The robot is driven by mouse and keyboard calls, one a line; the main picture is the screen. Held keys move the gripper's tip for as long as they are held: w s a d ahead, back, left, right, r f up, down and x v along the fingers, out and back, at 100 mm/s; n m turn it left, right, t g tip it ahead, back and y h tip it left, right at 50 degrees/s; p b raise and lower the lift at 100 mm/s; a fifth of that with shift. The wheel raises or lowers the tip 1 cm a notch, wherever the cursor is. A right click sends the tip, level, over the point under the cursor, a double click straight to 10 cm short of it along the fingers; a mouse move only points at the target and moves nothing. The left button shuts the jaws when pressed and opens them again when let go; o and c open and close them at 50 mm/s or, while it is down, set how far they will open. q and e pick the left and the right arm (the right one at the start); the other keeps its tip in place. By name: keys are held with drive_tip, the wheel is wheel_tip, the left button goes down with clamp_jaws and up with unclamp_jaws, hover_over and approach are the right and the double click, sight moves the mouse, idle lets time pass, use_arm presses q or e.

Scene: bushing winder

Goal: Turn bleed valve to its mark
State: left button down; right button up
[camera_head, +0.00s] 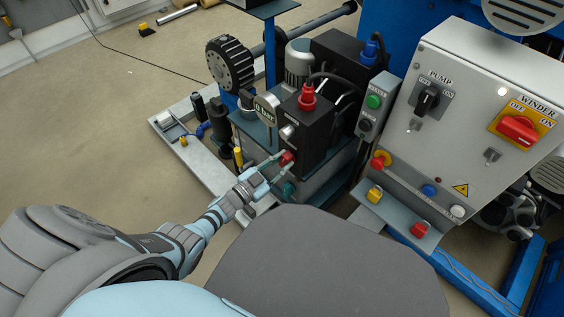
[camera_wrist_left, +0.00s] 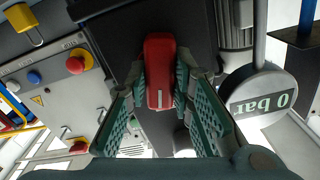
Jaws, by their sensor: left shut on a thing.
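The bleed valve is a red knob (camera_head: 287,158) on the front of a black block (camera_head: 304,133) in the head view. In the left wrist view the red knob (camera_wrist_left: 159,65) stands upright in the middle, with a pale mark on its near end. My left gripper (camera_head: 276,163) is at the knob and shut on it. In the left wrist view the fingers of my left gripper (camera_wrist_left: 160,88) lie on either side of the knob and hide parts of the block. I cannot make out the valve's target mark. My right gripper is not in view.
A gauge (camera_head: 266,107) beside the block reads 0 bar, also in the left wrist view (camera_wrist_left: 262,92). A red-capped fitting (camera_head: 307,97) stands on top. The grey control box (camera_head: 478,115) with PUMP and WINDER switches is at right. Open floor (camera_head: 80,130) lies at left.

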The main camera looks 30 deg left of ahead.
use_arm(q)
drive_tip(key=shift+n, duration=1.6)
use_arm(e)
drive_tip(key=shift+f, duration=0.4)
use_arm(q)
drive_tip(key=shift+f, duration=0.1)
drive_tip(key=c, duration=1.4)
unclamp_jaws()
drive_tip(key=shift+s, duration=0.1)
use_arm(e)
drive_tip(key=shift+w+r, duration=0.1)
use_arm(q)
drive_tip(key=v, duration=1.2)
